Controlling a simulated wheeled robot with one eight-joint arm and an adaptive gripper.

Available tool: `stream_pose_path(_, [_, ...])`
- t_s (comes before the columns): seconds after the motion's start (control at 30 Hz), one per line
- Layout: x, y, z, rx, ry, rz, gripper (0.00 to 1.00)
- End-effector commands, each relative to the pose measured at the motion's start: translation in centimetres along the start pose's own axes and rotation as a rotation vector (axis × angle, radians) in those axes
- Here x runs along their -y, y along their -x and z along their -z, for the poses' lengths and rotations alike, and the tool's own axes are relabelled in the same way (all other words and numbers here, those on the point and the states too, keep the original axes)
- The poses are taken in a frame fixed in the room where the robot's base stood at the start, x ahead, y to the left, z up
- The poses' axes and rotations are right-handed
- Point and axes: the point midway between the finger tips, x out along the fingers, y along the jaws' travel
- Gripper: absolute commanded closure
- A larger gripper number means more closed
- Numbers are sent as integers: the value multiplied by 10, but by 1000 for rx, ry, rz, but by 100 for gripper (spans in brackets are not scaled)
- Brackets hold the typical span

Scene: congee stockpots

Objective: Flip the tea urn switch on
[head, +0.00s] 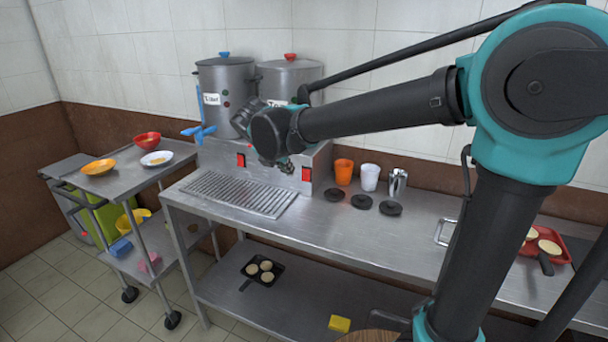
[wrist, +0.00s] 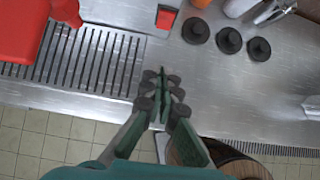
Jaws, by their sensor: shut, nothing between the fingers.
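Two grey urns stand side by side at the back: one has a blue lid knob and blue tap (head: 222,85), the other a red lid knob (head: 290,72). Their labels are too small or too covered to read surely. Below them, a metal front panel carries a left red switch (head: 241,160) and a right red switch (head: 306,174). The right switch also shows in the wrist view (wrist: 166,18). I cannot tell either switch's position. My gripper (head: 288,168) is shut and empty, over the counter in front of the panel, apart from the right switch. Its fingertips (wrist: 163,86) show in the wrist view.
A slotted drip tray (head: 240,194) lies before the panel. A large red part (wrist: 18,32) is close at the wrist view's left. Orange cup (head: 343,172), white cup (head: 370,178) and black discs (head: 362,202) stand to the right. A cart (head: 120,182) stands left.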

Motion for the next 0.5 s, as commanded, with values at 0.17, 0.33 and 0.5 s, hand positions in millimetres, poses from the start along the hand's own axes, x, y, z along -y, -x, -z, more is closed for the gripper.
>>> stream_pose_path(0.17, [0, 0, 1, 0, -2, 0, 100])
stream_pose_path(0.33, [0, 0, 0, 0, -1, 0, 100])
stream_pose_path(0.5, [0, -13, 0, 0, -3, 1, 100])
